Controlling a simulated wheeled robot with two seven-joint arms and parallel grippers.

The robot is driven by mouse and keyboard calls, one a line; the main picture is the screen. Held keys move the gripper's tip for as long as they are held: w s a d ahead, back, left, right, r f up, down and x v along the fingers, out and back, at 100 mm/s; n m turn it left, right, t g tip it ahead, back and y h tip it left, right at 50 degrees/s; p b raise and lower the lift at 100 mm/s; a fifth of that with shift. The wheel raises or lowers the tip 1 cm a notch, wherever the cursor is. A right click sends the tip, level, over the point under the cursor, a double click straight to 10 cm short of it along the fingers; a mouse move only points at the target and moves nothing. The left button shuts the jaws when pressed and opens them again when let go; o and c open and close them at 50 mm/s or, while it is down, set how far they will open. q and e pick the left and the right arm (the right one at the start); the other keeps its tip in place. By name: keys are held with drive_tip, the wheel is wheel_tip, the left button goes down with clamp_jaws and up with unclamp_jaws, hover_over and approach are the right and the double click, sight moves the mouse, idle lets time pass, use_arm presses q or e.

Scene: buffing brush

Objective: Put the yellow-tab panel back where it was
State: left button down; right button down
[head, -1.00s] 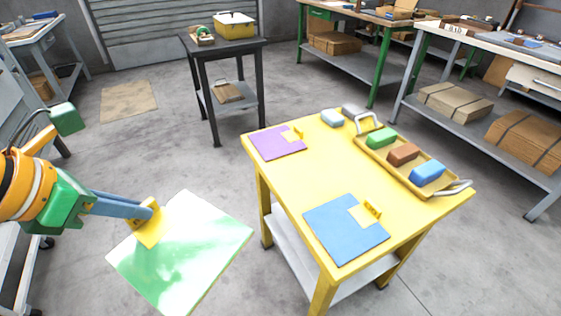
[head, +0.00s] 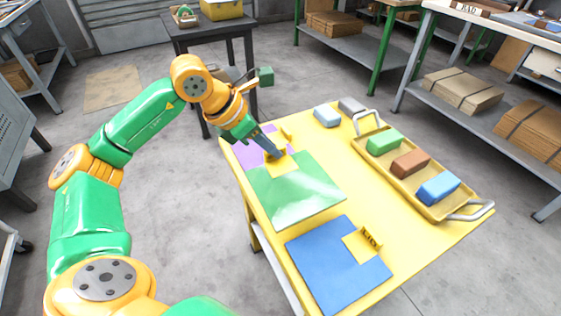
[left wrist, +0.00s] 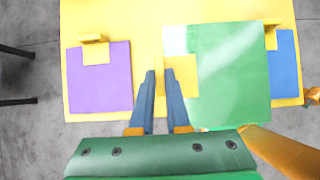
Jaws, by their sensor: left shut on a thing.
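My left gripper (head: 276,152) is shut on the yellow tab of the green panel (head: 295,192). The panel hangs roughly flat over the yellow table (head: 335,170), between the purple panel (head: 244,154) and the blue panel (head: 337,266). In the head view it covers part of the purple panel; in the left wrist view the green panel (left wrist: 230,85) covers part of the blue panel (left wrist: 284,75), so it seems above the tabletop, by how much I cannot tell. The left gripper (left wrist: 160,74) also shows there. My right gripper is not in view.
A yellow tray (head: 432,204) with green, brown and blue blocks stands on the table's right side. A dark side table (head: 220,30) stands behind. Bare tabletop shows between the panels and the tray.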

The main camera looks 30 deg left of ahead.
use_arm(q)
drive_tip(key=w+f, duration=0.1)
drive_tip(key=w+a+f, duration=0.1)
drive_tip(key=f, duration=0.1)
drive_tip(key=w+f, duration=0.1)
drive_tip(key=shift+w+a+f, duration=0.15)
drive_tip(key=shift+a+f, duration=0.2)
drive_tip(key=shift+f, duration=0.05)
wheel_tip(320, 180, down, 3)
drive_tip(key=shift+w+a, duration=0.1)
drive_tip(key=shift+w, duration=0.05)
drive_tip(key=shift+f, duration=0.2)
drive_tip(key=shift+f+b, duration=0.1)
drive_tip(key=shift+b, duration=0.2)
drive_tip(key=c, duration=1.3)
unclamp_jaws()
drive_tip(key=shift+f, duration=0.1)
drive_tip(key=o, duration=0.4)
drive_tip(key=shift+r, duration=0.3)
drive_tip(key=v, duration=1.2)
drive_tip(key=shift+p, duration=0.3)
